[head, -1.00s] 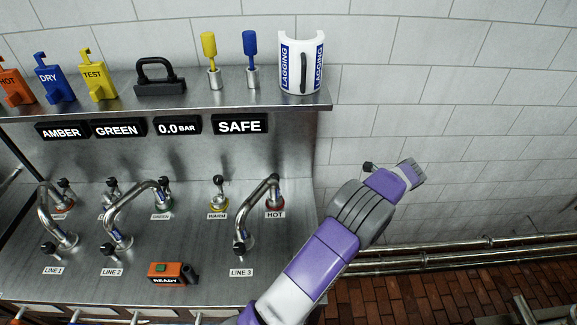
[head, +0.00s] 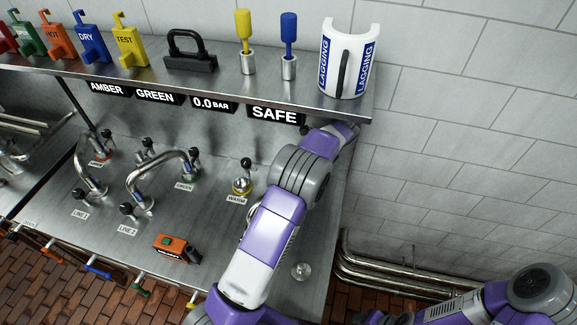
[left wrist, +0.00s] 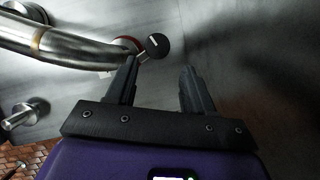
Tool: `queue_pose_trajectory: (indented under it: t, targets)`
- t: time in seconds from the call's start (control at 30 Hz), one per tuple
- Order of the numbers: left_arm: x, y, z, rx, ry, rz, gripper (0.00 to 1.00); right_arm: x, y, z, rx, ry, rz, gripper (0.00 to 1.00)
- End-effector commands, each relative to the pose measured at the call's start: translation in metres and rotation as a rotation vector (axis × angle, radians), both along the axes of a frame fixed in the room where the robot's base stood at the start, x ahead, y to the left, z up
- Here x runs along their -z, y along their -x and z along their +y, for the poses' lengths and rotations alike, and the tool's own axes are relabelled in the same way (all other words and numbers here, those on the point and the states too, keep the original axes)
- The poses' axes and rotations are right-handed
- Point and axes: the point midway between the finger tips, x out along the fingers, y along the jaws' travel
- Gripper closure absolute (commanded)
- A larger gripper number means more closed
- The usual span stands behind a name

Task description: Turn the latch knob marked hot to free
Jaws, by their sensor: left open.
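The knob with the red base, the hot one by its place at the pipe end, shows in the left wrist view as a dark round-headed lever (left wrist: 155,46) beside a curved metal pipe (left wrist: 62,44). A red ring (left wrist: 126,43) shows at the pipe's end. My left gripper (left wrist: 159,70) is open, its fingers pointing toward the knob, which sits just beyond the left fingertip and not clearly between the fingers. In the head view my left arm covers the hot knob and its label; the left fingertips are hidden there. The right gripper is out of view.
The warm knob (head: 242,182) stands left of my arm. An orange ready box (head: 176,247) lies on the bench. A tiled wall is at right.

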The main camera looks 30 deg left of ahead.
Motion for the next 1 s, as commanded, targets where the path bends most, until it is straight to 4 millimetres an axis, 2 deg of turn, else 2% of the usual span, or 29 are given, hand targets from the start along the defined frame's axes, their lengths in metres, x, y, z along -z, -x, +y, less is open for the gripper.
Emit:
queue_pose_trajectory:
  t: [0.43, 0.6, 0.83, 1.0]
  targets:
    - [0.058, -0.001, 0.028, -0.007, -0.001, 0.003, 0.48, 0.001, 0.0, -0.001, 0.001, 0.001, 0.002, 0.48]
    - [0.067, -0.002, 0.032, -0.008, 0.0, 0.001, 0.48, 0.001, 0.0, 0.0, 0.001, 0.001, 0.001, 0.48]
    - [0.067, -0.002, 0.032, -0.007, 0.0, 0.0, 0.48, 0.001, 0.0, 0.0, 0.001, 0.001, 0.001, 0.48]
    - [0.067, -0.002, 0.031, -0.007, 0.0, 0.0, 0.72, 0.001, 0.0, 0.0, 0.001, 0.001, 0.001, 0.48]
